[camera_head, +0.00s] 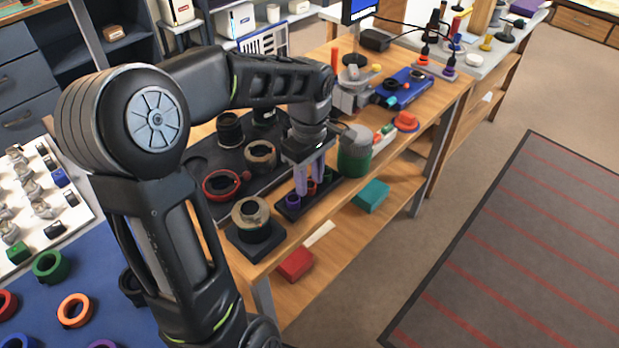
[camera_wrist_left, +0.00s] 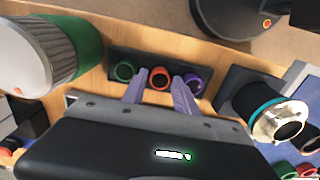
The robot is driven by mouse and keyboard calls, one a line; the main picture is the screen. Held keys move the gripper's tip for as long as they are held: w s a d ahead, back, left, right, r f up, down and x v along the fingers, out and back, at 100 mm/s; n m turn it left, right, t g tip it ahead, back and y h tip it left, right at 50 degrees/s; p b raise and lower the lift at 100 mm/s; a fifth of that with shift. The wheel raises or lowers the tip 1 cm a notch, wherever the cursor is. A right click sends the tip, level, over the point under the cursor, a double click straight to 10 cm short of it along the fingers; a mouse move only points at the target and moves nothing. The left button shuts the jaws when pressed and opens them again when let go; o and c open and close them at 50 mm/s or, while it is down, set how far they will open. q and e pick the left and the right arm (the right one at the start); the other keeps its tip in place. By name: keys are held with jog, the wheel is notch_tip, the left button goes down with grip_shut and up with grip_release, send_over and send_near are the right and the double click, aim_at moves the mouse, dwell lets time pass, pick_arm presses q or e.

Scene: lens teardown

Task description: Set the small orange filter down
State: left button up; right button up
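The small orange filter (camera_wrist_left: 159,77), a reddish-orange ring, is in the middle of a dark rack (camera_wrist_left: 120,55), between a green ring (camera_wrist_left: 124,71) and a purple ring (camera_wrist_left: 193,84). My left gripper (camera_head: 310,180) points down at the rack in the head view. Its two purple fingers (camera_wrist_left: 158,80) are on either side of the orange filter in the left wrist view. I cannot tell whether they touch it or stand slightly apart. The filter shows small between the fingers in the head view (camera_head: 311,187). My right gripper is not in view.
A grey-and-green cylinder (camera_head: 354,152) stands close beside the rack. A lens on a dark block (camera_head: 251,218) stands on its other side. A red ring clamp (camera_head: 222,185) lies on the dark tray behind. Larger coloured rings (camera_head: 75,310) lie on the blue mat.

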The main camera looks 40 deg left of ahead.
aim_at(310, 184)
pick_arm(q)
notch_tip(310, 184, up, 12)
jog(key=shift+p, duration=0.45)
jog(key=shift+f, duration=0.2)
dwell(1.2)
